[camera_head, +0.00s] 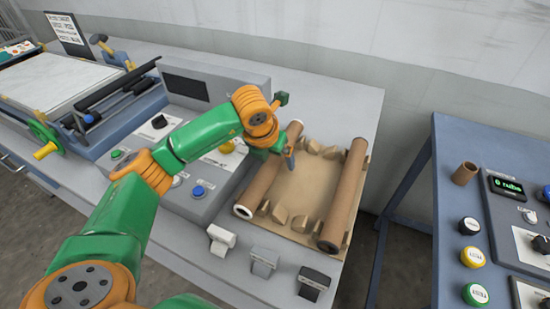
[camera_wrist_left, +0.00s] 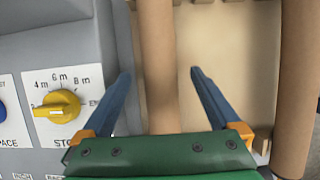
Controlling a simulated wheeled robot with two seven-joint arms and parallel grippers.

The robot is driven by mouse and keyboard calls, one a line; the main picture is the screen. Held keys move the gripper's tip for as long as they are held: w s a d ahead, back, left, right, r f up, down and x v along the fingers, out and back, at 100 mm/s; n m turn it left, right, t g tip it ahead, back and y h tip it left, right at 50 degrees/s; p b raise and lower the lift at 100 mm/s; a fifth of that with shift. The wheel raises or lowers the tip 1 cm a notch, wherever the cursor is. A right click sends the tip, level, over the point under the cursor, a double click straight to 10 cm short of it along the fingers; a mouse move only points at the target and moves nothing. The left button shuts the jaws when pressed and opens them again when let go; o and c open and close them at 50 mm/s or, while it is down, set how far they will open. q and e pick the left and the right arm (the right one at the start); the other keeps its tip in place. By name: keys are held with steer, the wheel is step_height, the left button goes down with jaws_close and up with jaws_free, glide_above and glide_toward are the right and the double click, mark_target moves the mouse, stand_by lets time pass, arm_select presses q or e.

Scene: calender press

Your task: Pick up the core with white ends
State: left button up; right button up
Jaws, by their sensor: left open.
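The core with white ends (camera_head: 256,190) is a brown cardboard tube lying along the left side of a cardboard tray (camera_head: 300,185). Its near end shows a white ring. My left gripper (camera_head: 289,160) is over the far half of this core and hides part of it. In the left wrist view, its two blue fingers (camera_wrist_left: 160,72) are open, one on each side of the core (camera_wrist_left: 157,60). I see no contact between the fingers and the core. A second core (camera_head: 345,195) with a dark end lies along the tray's right side. My right gripper is out of view.
A grey control box (camera_head: 205,130) with knobs stands close left of the tray. White, grey and black blocks (camera_head: 264,262) sit along the bench front.

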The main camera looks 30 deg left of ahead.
arm_select(q)
steer(key=shift+s+r, duration=0.15)
steer(key=c, duration=0.8)
jaws_close()
